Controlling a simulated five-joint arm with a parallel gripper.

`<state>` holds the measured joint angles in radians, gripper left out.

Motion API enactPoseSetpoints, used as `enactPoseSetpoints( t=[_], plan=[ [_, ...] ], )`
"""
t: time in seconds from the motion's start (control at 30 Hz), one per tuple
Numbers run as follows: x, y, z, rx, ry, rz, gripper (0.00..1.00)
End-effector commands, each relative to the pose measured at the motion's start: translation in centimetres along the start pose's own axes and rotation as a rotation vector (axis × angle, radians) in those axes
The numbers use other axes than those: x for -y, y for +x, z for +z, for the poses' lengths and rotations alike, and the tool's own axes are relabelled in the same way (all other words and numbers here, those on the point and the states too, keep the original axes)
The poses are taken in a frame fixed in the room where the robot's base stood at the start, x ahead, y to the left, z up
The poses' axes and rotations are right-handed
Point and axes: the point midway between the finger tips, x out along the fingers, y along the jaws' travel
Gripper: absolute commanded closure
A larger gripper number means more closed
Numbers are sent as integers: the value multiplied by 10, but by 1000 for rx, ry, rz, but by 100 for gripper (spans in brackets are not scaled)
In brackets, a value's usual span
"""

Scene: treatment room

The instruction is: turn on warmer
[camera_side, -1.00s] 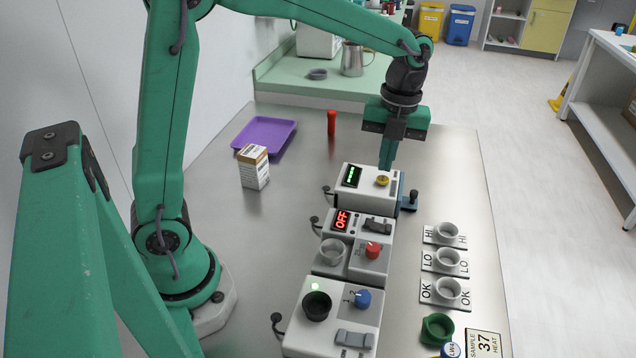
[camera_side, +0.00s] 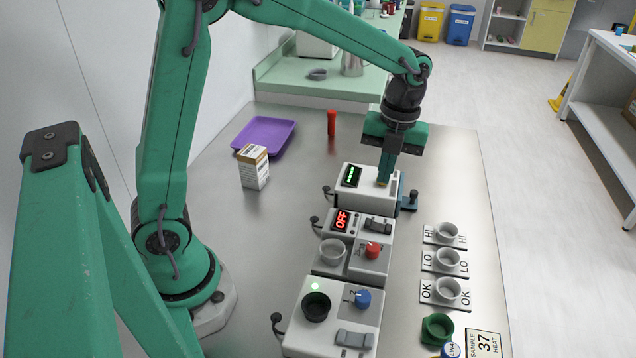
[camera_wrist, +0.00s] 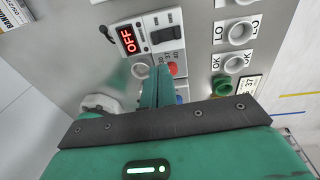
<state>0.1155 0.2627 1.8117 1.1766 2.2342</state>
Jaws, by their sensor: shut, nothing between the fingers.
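The unit that appears to be the warmer (camera_side: 327,248) is the middle white device on the steel table. Its red display (camera_side: 341,220) reads OFF, and this also shows in the wrist view (camera_wrist: 128,39). It has a black rocker switch (camera_side: 378,225), a grey cup (camera_side: 332,251) and a red knob (camera_side: 373,250). Contact cannot be told. In the wrist view the closed fingers (camera_wrist: 161,70) overlap the warmer's front part.
The rear unit has a lit green display (camera_side: 351,176). A front white unit (camera_side: 310,330) has a blue knob and a green light. Labelled cups (camera_side: 446,260) stand right.

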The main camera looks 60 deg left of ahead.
Motion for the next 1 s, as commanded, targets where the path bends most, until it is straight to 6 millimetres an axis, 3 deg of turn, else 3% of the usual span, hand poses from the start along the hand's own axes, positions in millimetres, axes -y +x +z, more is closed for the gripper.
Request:
enactPoseSetpoints(
  t=[0.6,1.0],
  plan=[
    [-5,92,6,-3,-1,0,100],
    [-6,113,8,-1,-1,-4,100]
  ],
)
